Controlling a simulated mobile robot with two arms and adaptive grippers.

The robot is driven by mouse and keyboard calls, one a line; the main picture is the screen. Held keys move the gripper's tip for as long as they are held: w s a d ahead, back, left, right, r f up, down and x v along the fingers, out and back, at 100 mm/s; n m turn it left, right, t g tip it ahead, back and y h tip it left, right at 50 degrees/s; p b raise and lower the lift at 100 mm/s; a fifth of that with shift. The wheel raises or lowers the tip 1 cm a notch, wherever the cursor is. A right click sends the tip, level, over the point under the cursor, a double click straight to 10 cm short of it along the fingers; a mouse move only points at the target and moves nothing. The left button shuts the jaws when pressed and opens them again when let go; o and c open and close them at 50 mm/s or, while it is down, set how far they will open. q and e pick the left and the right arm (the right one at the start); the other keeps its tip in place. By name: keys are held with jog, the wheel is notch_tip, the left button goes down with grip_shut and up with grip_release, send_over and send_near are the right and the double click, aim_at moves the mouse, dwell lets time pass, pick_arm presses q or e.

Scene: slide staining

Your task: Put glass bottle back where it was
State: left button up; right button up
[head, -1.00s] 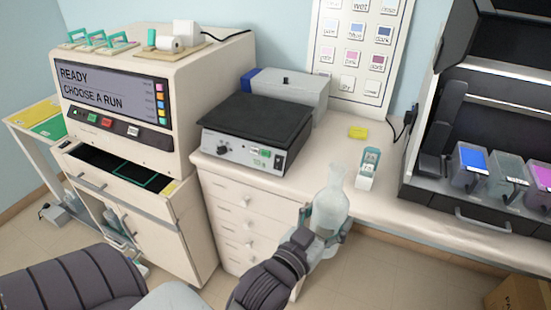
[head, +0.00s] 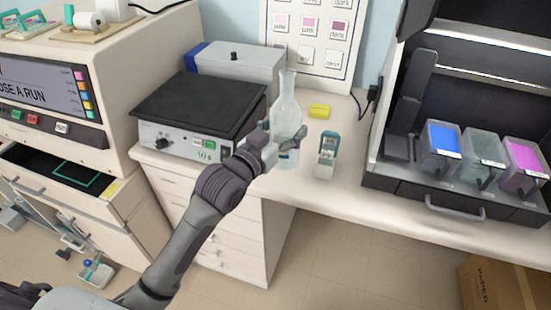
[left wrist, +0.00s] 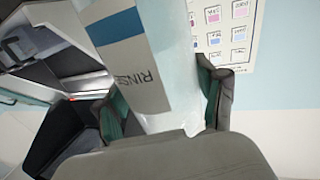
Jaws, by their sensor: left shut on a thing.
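The glass bottle (head: 287,104) is clear with a narrow neck, and it stands upright at the counter between the hot plate and the small teal-and-white holder. My left gripper (head: 276,146) is shut around its lower body. In the left wrist view the bottle's label (left wrist: 136,62) reads "RINSE" and has a blue band, with the gripper's fingers (left wrist: 162,103) on both sides of the bottle. I cannot tell whether the bottle's base touches the counter. My right gripper is not in view.
The hot plate (head: 200,108) is close on the left. The teal-and-white holder (head: 326,155) is close on the right, with a yellow block (head: 319,111) behind. A dark rack with colored containers (head: 440,145) stands at right. The counter front (head: 375,190) is bare.

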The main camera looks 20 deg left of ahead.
pick_arm(q)
jog(key=w+a+r+b, duration=0.2)
jog(key=w+a+r, duration=0.5)
jog(key=w, duration=0.4)
notch_tip(320, 180, down, 16)
jog(key=d+p, duration=0.1)
jog(key=p, duration=0.1)
jog(key=shift+f+h, duration=0.2)
jog(key=shift+h, duration=0.1)
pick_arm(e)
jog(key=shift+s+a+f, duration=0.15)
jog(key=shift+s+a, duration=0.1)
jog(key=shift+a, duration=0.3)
pick_arm(q)
jog(key=shift+s+d+f, duration=0.1)
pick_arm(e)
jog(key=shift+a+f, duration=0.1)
pick_arm(q)
jog(key=o, duration=1.5)
jog(key=shift+f, duration=0.1)
jog(key=shift+o, duration=0.2)
